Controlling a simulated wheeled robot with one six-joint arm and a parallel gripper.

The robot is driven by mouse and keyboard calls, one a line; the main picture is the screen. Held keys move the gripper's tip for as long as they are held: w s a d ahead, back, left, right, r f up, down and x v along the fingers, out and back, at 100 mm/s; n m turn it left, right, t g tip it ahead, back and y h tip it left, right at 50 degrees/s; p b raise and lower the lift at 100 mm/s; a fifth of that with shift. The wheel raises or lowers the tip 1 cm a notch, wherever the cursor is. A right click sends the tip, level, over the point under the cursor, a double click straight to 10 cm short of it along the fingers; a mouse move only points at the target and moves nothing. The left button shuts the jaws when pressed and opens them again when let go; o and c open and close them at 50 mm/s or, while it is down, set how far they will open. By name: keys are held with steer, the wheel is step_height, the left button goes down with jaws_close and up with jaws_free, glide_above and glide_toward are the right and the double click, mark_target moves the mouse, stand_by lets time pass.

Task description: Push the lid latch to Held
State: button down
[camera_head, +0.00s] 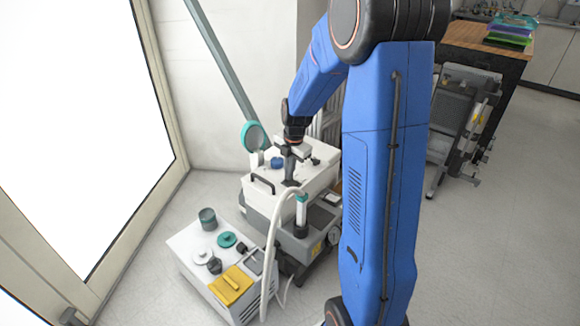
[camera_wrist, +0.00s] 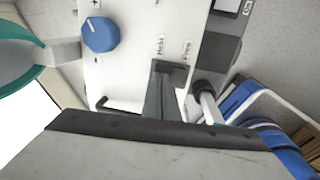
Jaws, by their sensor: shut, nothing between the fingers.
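The white compressor housing (camera_head: 262,178) stands in front of the pale wall in the head view. Its white top panel (camera_wrist: 125,75) fills much of the wrist view, with printed labels Held (camera_wrist: 161,46) and Free (camera_wrist: 187,49) side by side. My gripper (camera_head: 291,180) points down at this panel, fingers shut and empty. In the wrist view my dark fingertips (camera_wrist: 172,74) are just below the two labels. The lid latch cannot be told apart there; the fingers may cover it. Whether they touch the panel or latch is unclear.
A blue knob (camera_wrist: 100,34) with plus and minus marks sits left of the labels. A black handle (camera_head: 263,184) and a white hose (camera_head: 270,250) are close by. A lower white unit (camera_head: 205,268) carries a yellow pad (camera_head: 231,285). Open floor lies to the right.

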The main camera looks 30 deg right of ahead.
steer(key=shift+f, duration=0.15)
steer(key=shift+w+a+f, duration=0.1)
steer(key=shift+f, duration=0.15)
steer(key=shift+s, duration=0.25)
steer(key=shift+s+d+r, duration=0.2)
steer(key=shift+s+d, duration=0.1)
steer(key=shift+s, duration=0.25)
stand_by(0.4)
